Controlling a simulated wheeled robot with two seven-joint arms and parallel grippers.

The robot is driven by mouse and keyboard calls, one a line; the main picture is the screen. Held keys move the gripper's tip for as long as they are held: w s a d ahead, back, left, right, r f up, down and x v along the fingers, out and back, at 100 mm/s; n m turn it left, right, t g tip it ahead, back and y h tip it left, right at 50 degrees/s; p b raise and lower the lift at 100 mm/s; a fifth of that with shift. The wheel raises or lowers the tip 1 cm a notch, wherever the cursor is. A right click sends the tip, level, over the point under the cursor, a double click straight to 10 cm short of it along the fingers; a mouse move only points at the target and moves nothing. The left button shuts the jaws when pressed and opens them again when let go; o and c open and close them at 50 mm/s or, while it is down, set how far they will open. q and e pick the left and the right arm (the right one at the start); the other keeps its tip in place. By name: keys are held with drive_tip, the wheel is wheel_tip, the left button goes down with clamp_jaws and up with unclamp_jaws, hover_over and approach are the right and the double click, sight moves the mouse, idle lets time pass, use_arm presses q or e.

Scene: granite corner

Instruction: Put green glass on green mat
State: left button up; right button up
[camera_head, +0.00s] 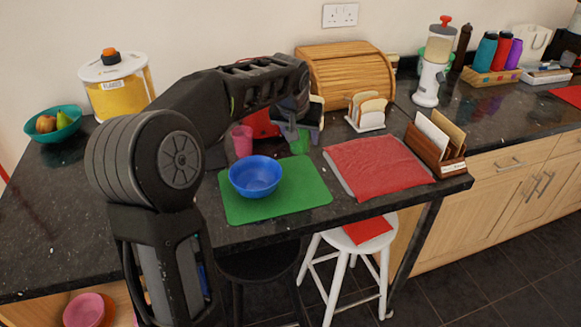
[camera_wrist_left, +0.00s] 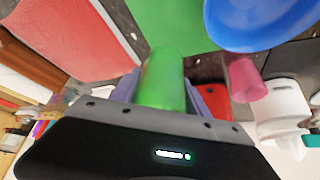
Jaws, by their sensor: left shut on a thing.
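The green glass (camera_head: 299,143) stands out below my left gripper (camera_head: 290,132) in the head view. In the left wrist view the green glass (camera_wrist_left: 162,80) sits between the fingers of my left gripper (camera_wrist_left: 160,95), which is shut on it. The green mat (camera_head: 301,192) lies on the dark counter in front of the glass, with a blue bowl (camera_head: 255,177) on its left part. The mat also shows in the left wrist view (camera_wrist_left: 165,22). I cannot tell whether the glass touches the counter. My right gripper is not in view.
A pink glass (camera_head: 242,140) stands behind the blue bowl. A red cloth (camera_head: 376,165) lies right of the green mat. A toast rack (camera_head: 368,112), a bread box (camera_head: 345,78) and a letter holder (camera_head: 436,148) stand around it. The mat's right part is bare.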

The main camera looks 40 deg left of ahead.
sight(297, 144)
use_arm(q)
drive_tip(key=shift+f, duration=1.85)
drive_tip(key=shift+f, duration=1.85)
drive_tip(key=shift+f, duration=0.25)
drive_tip(key=o, duration=1.4)
drive_tip(key=shift+o, duration=0.2)
drive_tip(key=shift+r, duration=0.2)
drive_tip(key=shift+r, duration=0.15)
drive_tip(key=v, duration=1.1)
drive_tip(key=shift+s+d+r, duration=0.1)
drive_tip(key=shift+s+r, duration=0.1)
drive_tip(key=shift+r, duration=0.15)
